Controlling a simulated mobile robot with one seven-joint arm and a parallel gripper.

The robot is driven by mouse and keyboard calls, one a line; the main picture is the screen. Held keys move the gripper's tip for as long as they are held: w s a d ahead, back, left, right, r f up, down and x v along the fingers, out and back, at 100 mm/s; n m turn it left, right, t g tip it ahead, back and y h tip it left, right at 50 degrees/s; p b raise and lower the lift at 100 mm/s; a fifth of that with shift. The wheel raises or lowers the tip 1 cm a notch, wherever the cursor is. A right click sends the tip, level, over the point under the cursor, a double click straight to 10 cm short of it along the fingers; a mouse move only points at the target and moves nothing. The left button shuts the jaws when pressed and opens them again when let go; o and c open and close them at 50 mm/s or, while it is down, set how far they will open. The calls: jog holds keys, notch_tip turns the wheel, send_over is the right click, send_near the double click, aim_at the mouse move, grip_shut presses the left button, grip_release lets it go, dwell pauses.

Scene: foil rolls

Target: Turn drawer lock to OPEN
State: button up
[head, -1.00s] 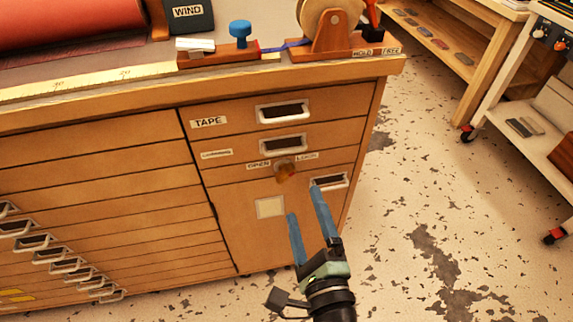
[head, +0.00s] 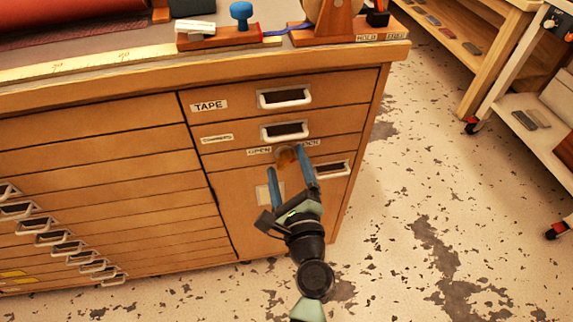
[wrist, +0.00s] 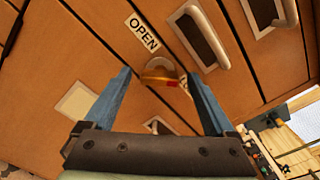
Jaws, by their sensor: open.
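The drawer lock (head: 287,158) is a round brownish knob on the cabinet's right-hand drawer column. The OPEN label (head: 259,151) is on its left, and the LOCK label is partly hidden behind my gripper. In the wrist view the lock (wrist: 160,73) is a brass knob with a red mark, between and beyond my fingertips, beside the OPEN label (wrist: 142,33). My gripper (head: 287,160) is open, with its two blue fingers on either side of the knob. In the wrist view my gripper (wrist: 162,75) shows a gap around the knob; whether a finger touches it I cannot tell.
Drawer handles stand out close by: one above the lock (head: 285,131) and one to its lower right (head: 333,170). A pale square plate (head: 263,194) is below the lock. The workbench top overhangs above. Open floor (head: 420,230) lies to the right.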

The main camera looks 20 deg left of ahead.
jog(key=shift+w+a, duration=0.2)
jog(key=shift+w, duration=0.05)
jog(key=c, duration=1.4)
